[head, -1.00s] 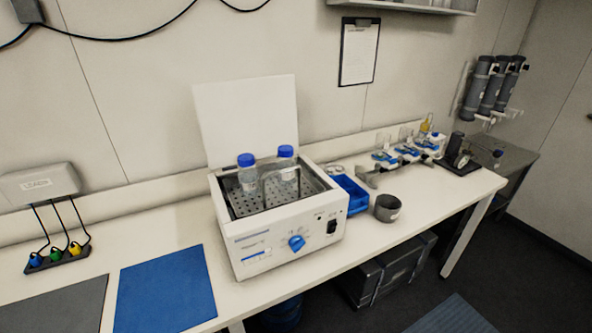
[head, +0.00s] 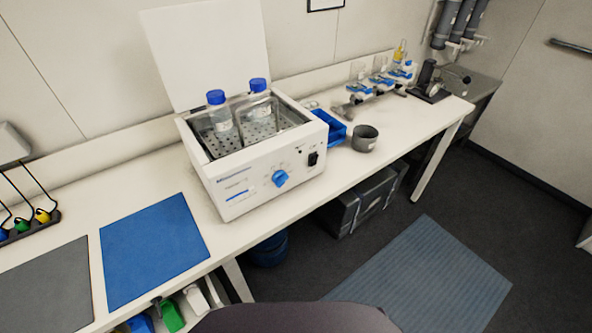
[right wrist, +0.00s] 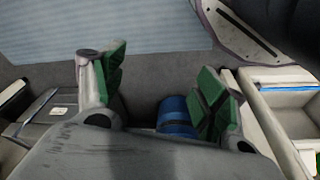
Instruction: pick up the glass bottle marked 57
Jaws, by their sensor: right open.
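Two clear glass bottles with blue caps stand in the open white water bath on the bench in the head view. One is the left bottle (head: 219,118) and the other is the right bottle (head: 257,104). Their labels are too small to read, so I cannot tell which is marked 57. The bath (head: 262,179) has its lid up. My right gripper (right wrist: 158,85) is open and empty in the right wrist view, over the floor and away from the bottles. My left gripper is not in view.
A blue mat (head: 152,250) and a grey mat (head: 45,287) lie left of the bath. A blue tray (head: 331,128) and a dark grey pot (head: 364,139) stand to its right. A blue bin (right wrist: 177,117) and a ribbed floor mat (head: 425,275) are below.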

